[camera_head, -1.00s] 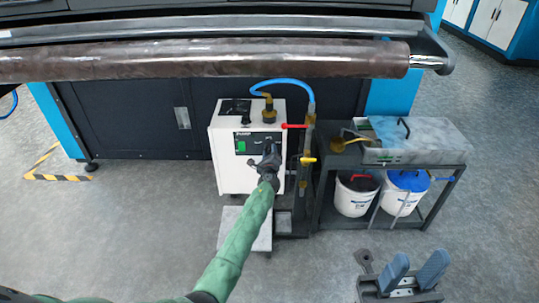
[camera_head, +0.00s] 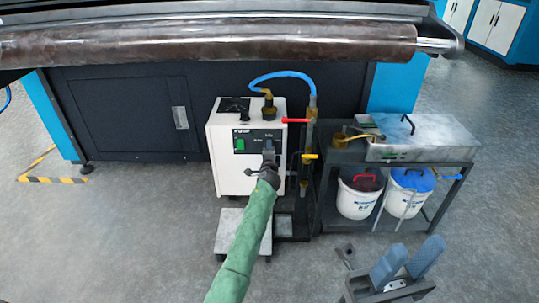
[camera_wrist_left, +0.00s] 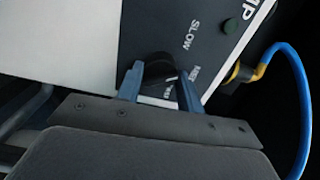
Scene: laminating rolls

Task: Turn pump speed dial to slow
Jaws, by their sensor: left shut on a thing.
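The white pump box (camera_head: 228,165) stands on the floor in the head view, with a dark control panel (camera_head: 250,137) on its front. The dark round dial (camera_wrist_left: 158,68) shows in the left wrist view, with the word SLOW printed beside it. My left gripper (camera_wrist_left: 157,85) is shut on the dial, one blue finger on each side. In the head view, my left gripper (camera_head: 268,157) reaches the panel and hides the dial. I cannot tell where the dial points. My right gripper (camera_head: 405,263) is open and empty at the lower right.
A green switch (camera_head: 240,145) sits on the panel. A blue hose (camera_head: 283,76) and a red-handled valve (camera_head: 297,121) are to the right of the pump. A dark cart (camera_head: 335,190) holds a metal tray and two white buckets. A long brown roll (camera_head: 200,48) spans above.

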